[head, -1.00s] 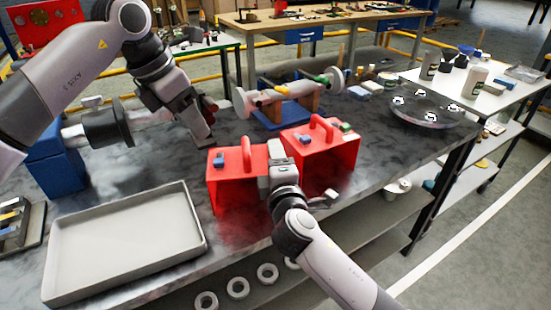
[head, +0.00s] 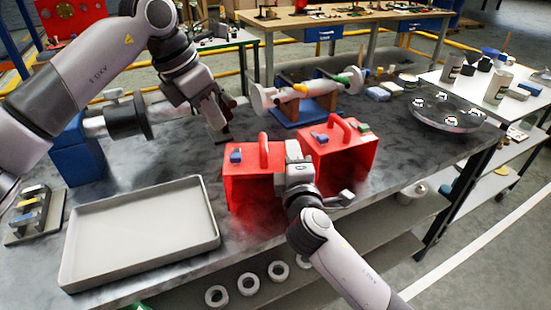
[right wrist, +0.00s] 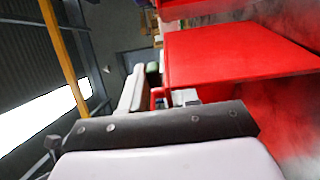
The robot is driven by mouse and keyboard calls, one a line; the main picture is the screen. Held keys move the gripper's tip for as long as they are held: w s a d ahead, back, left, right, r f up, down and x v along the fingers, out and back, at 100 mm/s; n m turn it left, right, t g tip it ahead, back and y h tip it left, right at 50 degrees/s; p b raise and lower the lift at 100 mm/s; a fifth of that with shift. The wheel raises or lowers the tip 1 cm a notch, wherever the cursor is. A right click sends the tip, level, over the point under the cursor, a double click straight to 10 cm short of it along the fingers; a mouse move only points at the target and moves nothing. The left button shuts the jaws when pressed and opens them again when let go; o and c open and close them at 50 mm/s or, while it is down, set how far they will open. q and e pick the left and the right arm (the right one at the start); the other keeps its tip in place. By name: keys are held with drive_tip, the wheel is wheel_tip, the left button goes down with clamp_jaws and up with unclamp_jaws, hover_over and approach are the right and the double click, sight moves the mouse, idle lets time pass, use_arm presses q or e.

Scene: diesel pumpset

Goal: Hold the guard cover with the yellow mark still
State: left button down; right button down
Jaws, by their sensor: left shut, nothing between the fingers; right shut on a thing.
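Two red guard covers with arched handles stand side by side on the dark bench in the head view. The left cover (head: 240,184) has a blue block on top; the right cover (head: 350,155) has blue and green pieces on top. I cannot make out a yellow mark on either. My right gripper (head: 294,152) is at the front between them, shut on red guard-cover material; which cover is unclear. Its wrist view shows a red panel (right wrist: 235,55) close by, with the grip partly hidden. My left gripper (head: 224,136) is shut and empty, behind the left cover.
A grey tray (head: 140,225) lies at the front left. A shaft on a blue stand (head: 303,108) is behind the covers. A round metal dish (head: 447,113) sits at the bench's right end. White rings (head: 248,284) lie on the shelf below.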

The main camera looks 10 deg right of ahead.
use_arm(q)
drive_tip(key=s+d+m+h, duration=0.1)
drive_tip(key=s+d+h, duration=0.25)
drive_tip(key=d, duration=0.45)
drive_tip(key=s+d+m+h, duration=0.1)
drive_tip(key=s+d+h, duration=0.1)
drive_tip(key=d+h, duration=0.4)
drive_tip(key=s+d+r+n+t+h, duration=0.5)
drive_tip(key=r+n+t+h, duration=0.1)
drive_tip(key=r+h, duration=0.25)
drive_tip(key=a+f+n+t+y, duration=0.3)
drive_tip(key=a+n+t+y, duration=0.85)
drive_tip(key=n, duration=0.75)
drive_tip(key=s+a+f+n+g+y, duration=0.2)
drive_tip(key=s+f+n+y, duration=0.1)
drive_tip(key=f, duration=0.3)
drive_tip(key=s+a+f+n+g+y, duration=0.3)
drive_tip(key=f+y, duration=0.3)
drive_tip(key=shift+f, duration=0.2)
drive_tip(key=shift+a+y, duration=0.1)
drive_tip(key=shift+y, duration=0.15)
